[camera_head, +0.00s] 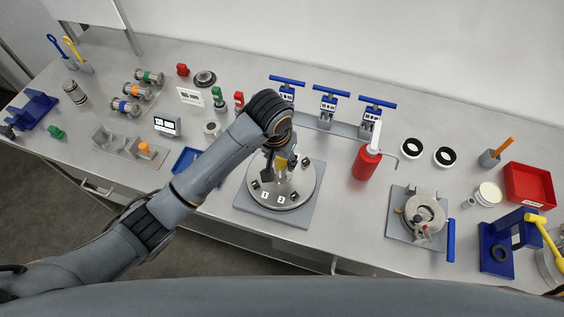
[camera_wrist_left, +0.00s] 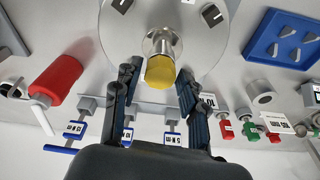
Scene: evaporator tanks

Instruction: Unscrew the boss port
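The boss port is a short metal stub with a yellow cap (camera_wrist_left: 160,72), standing on a round metal plate (camera_wrist_left: 205,55) in the left wrist view. In the head view the round plate (camera_head: 303,196) sits on a grey square base, and the yellow cap (camera_head: 292,160) shows only partly behind my gripper. My left gripper (camera_head: 279,168) is over the plate, its fingers pointing down. In the left wrist view its fingertips (camera_wrist_left: 157,74) stand on either side of the cap, open, with a gap visible on the left; contact on the right is unclear. My right gripper is not in view.
A red bottle (camera_head: 366,162) is to the right, then a metal fixture (camera_head: 424,214) on a grey base. A blue tray (camera_head: 186,162) lies to the left.

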